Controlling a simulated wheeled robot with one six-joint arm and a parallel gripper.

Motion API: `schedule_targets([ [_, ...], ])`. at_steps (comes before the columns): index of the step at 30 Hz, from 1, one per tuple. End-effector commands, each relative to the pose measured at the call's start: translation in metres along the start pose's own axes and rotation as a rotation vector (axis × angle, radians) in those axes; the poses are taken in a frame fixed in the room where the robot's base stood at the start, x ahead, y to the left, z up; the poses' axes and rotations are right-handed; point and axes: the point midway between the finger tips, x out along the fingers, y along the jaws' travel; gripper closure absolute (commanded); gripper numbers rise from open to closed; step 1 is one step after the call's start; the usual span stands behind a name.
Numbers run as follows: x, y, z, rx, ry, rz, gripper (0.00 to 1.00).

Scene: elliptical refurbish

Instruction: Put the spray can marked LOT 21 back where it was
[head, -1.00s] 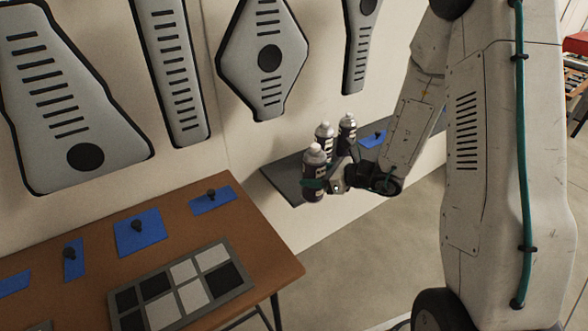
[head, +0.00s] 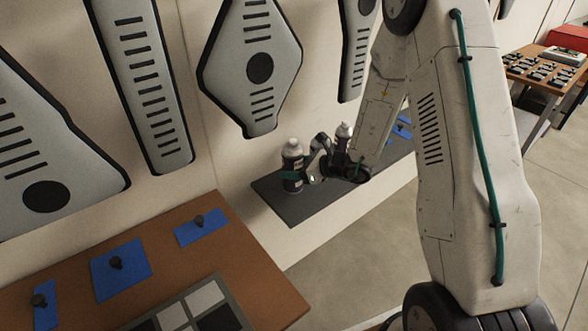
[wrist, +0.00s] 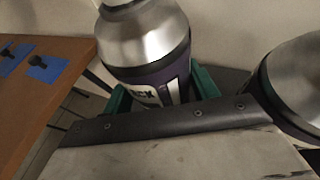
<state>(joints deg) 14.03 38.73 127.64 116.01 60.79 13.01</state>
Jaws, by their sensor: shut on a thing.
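A dark spray can (head: 292,158) with a silver top and white cap stands upright at the left part of the dark wall shelf (head: 308,208). My gripper (head: 293,174) is shut on it, its green fingers on both sides of the body. In the wrist view the held can (wrist: 150,50) shows part of a label ending in "CK"; I cannot read a lot mark. I cannot tell whether its base touches the shelf. A second can (head: 343,130) is partly hidden behind my gripper; a can also shows at the right in the wrist view (wrist: 298,85).
A blue mat (head: 402,128) lies farther right on the shelf. A brown table (head: 240,255) with blue mats, dark knobs and a checkered tray (head: 205,297) is at the front left. Grey panels (head: 250,65) hang on the wall above the shelf. The shelf's front strip is clear.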

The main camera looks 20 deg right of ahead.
Motion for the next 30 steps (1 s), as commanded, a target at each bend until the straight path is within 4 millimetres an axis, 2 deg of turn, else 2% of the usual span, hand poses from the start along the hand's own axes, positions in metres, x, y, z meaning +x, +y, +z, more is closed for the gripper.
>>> schedule_targets([
  [3,0.008,0.002,-0.013,-0.002,-0.002,0.004,0.82],
  [14,0.01,0.002,-0.016,-0.003,-0.003,0.003,0.82],
  [15,0.009,0.002,-0.016,-0.003,-0.002,0.003,0.3],
  [16,0.009,0.002,-0.016,-0.003,-0.002,0.003,0.22],
  [17,0.009,0.002,-0.016,-0.003,-0.002,0.003,0.19],
  [26,0.008,0.001,-0.014,-0.003,-0.003,0.002,0.19],
  [30,-0.006,0.0,-0.013,-0.002,-0.003,-0.002,0.19],
])
